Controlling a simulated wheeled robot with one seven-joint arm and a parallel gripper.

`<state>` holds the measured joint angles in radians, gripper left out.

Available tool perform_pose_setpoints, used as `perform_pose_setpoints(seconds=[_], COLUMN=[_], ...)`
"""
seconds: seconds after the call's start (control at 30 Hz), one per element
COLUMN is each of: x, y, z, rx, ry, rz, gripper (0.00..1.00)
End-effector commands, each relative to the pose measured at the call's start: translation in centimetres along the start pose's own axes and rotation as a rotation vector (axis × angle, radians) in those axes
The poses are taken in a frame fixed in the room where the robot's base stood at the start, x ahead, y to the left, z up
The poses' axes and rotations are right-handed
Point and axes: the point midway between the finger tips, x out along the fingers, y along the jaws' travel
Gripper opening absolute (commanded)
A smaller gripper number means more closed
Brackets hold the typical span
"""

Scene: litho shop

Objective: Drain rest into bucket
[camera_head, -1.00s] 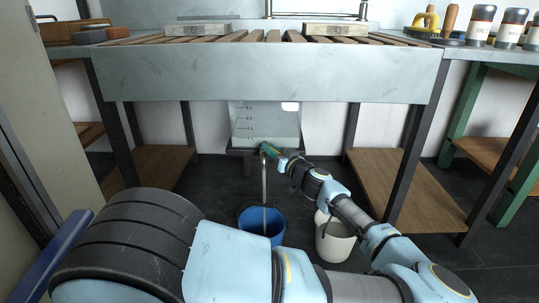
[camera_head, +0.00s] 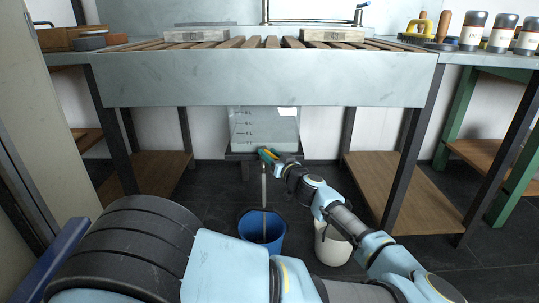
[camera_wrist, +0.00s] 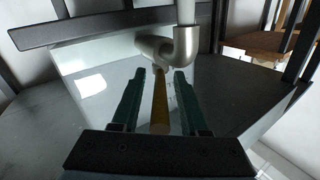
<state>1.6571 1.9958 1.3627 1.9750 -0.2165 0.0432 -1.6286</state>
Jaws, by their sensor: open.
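A translucent tank (camera_head: 262,130) with level marks stands on a dark stand (camera_head: 238,156) under the bench. A pale, thin vertical pipe or stream (camera_head: 264,188) runs from its tap down into the blue bucket (camera_head: 262,229) on the floor; I cannot tell whether it is hose or liquid. In the wrist view, a metal elbow pipe (camera_wrist: 181,47) shows beyond the fingers. A yellow-brown lever (camera_wrist: 160,105) lies between the two teal fingers of my gripper (camera_wrist: 157,95), with gaps on both sides. My gripper also shows at the tank's front in the head view (camera_head: 267,154).
A white bucket (camera_head: 331,243) stands right of the blue one, partly behind my arm. The bench's front panel (camera_head: 265,80) hangs above the tank. Wooden shelves (camera_head: 402,190) and dark legs flank the space. Bottles (camera_head: 473,32) stand on the right bench.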

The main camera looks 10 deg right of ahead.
Motion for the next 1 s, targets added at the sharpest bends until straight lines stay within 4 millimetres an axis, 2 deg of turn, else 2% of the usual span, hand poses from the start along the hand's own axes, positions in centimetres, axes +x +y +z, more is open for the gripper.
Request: perform_pose_setpoints(seconds=[0.27,0.37,0.8,1.0], x=[-0.1,-0.8,-8.6,-10.5], y=[0.0,0.1,0.1,0.0], z=[0.0,-0.1,-0.1,0.0], rx=[0.000,0.000,0.000,0.000], ry=[0.000,0.000,0.001,0.000], rz=[0.000,0.003,0.003,0.001], gripper=[0.47,0.47,0.47,0.47])
